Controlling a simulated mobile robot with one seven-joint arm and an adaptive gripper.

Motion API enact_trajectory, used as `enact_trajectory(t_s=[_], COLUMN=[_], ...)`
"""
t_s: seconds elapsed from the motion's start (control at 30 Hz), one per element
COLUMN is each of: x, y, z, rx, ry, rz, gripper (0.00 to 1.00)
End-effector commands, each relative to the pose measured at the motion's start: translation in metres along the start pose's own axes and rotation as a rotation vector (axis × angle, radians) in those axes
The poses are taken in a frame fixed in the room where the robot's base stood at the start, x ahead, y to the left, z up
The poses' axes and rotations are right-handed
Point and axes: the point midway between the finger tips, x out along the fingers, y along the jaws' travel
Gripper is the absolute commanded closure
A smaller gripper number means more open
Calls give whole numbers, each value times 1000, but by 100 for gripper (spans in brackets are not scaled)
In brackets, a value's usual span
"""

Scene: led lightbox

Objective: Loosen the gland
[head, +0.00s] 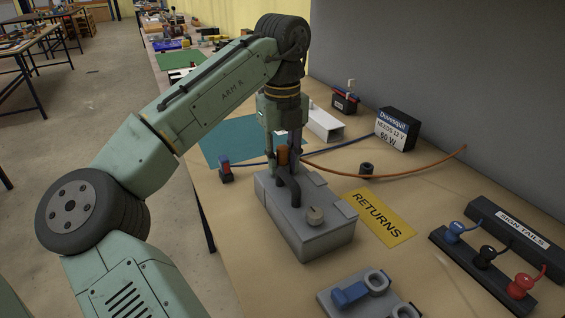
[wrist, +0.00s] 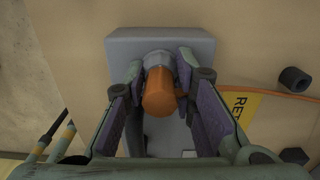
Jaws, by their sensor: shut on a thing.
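The gland, an orange cylinder (wrist: 159,97) on a grey collar (wrist: 157,60), sits at the box's far end in the wrist view. Its orange part also shows in the head view (head: 283,156). My gripper (head: 284,168) points down over the box. Its purple-padded fingers (wrist: 163,70) are shut on the gland, one on each side. The fingers hide part of the gland and the box top.
An orange cable (head: 410,170) and a blue cable (head: 340,151) run beside the box. A yellow RETURNS mat (head: 380,217) lies to its right. Also on the bench are a labelled power supply (head: 396,130), a black ring (head: 366,169) and a terminal block (head: 484,262).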

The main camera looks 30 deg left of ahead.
Motion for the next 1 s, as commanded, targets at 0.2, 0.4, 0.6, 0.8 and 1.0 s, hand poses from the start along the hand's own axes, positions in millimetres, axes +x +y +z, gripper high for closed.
enact_trajectory(t_s=[0.2,0.4,0.6,0.8,1.0], x=[0,0,-2,-1,0], y=[0,0,-1,0,0], z=[0,0,0,0,0], rx=[0,-10,-175,-289,-302], ry=[0,1,4,2,1], rz=[-1,-1,-3,-1,-1], gripper=[98,100,100,100,100])
